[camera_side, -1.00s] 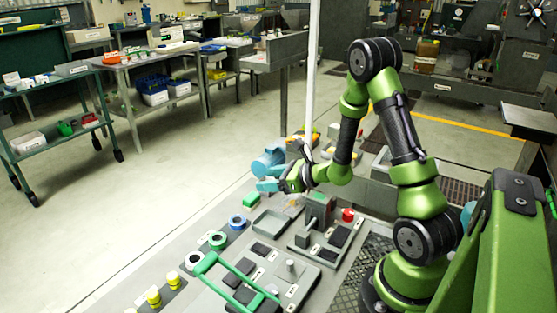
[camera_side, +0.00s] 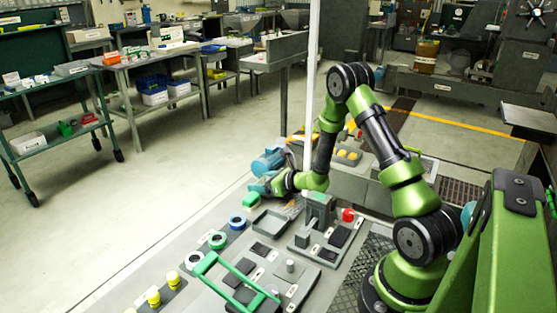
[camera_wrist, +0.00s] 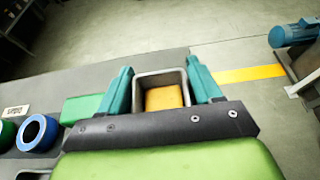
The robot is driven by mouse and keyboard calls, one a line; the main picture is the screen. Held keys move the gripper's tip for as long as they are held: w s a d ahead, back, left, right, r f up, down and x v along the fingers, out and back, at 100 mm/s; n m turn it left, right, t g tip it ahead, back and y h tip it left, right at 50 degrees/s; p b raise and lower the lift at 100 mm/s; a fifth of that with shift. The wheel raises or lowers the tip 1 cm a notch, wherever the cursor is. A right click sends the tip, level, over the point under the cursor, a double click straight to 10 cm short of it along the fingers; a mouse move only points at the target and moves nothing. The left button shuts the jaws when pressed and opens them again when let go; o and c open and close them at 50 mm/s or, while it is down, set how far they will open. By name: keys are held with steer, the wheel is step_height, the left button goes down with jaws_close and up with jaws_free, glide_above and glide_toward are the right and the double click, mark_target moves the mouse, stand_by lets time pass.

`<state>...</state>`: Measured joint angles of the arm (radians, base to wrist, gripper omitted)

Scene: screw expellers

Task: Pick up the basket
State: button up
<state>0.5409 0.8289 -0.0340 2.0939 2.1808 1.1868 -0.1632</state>
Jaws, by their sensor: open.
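In the wrist view a small open-topped grey basket (camera_wrist: 141,84) holds a yellow-orange block (camera_wrist: 163,97). It sits between the two teal fingers of my open gripper (camera_wrist: 162,82). One finger is on each side of the basket; I cannot tell whether either touches it. In the side view my gripper (camera_side: 262,189) is low at the far end of the grey bench, beside a green block (camera_side: 251,200). I cannot clearly make out the basket there.
Blue (camera_side: 236,222), green and dark rings line the bench's left edge. A grey tray (camera_side: 269,223) and a grey upright block (camera_side: 319,207) are near my gripper. A blue motor (camera_wrist: 293,33) is at the upper right.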

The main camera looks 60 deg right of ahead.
steer(key=c, duration=0.7)
steer(key=shift+c, duration=0.2)
steer(key=shift+r, duration=0.55)
step_height(320, 180, up, 11)
steer(key=s+a+r+m+g+y, duration=0.3)
steer(key=s+a+r+m+y, duration=0.1)
steer(key=s+a+y, duration=0.6)
steer(key=a+y, duration=0.2)
steer(key=a, duration=0.2)
steer(key=shift+s+a+y, duration=0.25)
steer(key=shift+y, duration=0.05)
